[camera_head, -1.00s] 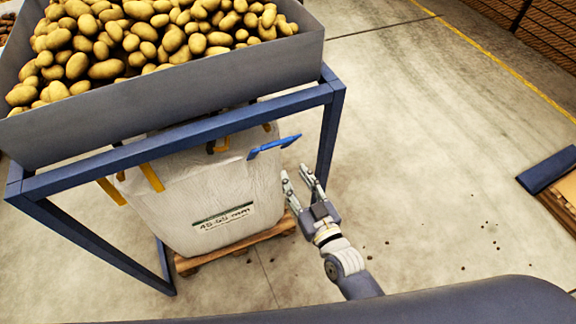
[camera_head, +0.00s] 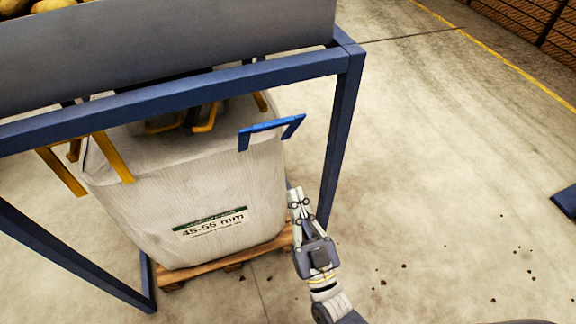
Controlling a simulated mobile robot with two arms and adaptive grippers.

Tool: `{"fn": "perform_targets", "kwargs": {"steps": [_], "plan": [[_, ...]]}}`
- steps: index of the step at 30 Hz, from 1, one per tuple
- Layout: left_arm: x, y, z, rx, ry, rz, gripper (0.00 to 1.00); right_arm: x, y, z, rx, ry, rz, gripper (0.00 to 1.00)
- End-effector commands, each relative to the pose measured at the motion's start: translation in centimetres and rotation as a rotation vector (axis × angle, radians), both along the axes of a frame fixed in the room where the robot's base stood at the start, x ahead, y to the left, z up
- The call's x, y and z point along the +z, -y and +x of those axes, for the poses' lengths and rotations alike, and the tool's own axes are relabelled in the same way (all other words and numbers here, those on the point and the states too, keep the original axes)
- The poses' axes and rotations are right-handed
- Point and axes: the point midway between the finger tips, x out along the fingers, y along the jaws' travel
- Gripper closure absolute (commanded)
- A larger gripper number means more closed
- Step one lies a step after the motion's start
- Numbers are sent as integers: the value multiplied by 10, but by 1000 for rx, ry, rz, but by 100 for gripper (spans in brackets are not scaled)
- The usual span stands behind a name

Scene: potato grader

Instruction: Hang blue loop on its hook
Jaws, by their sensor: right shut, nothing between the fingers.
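My right gripper (camera_head: 297,195) is below and to the right of the loop, beside the bag's right side. Its fingers are together with nothing between them, apart from the loop. Yellow hooks or straps (camera_head: 206,118) show under the frame at the bag's top; I cannot tell which hook belongs to the blue loop. My left gripper is out of view.
A blue steel frame (camera_head: 343,135) carries a grey hopper (camera_head: 150,45) of potatoes over the bag. Its right post stands close behind my right gripper. The bag sits on a wooden pallet (camera_head: 215,262). The concrete floor to the right is mostly clear.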

Motion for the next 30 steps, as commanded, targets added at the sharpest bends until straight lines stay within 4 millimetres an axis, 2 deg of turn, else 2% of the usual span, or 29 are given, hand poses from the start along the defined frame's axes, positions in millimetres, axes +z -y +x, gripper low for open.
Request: {"fn": "perform_targets", "kwargs": {"steps": [9, 18, 24, 30], "plan": [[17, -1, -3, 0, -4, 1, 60, 36, -16, 49, -1, 5, 2, 100], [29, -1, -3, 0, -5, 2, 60, 64, -31, 95, 0, 1, 0, 100], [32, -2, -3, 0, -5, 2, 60, 70, -35, 108, -1, -2, -1, 100], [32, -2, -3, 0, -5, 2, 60, 70, -36, 110, -1, -2, -1, 100]]}}
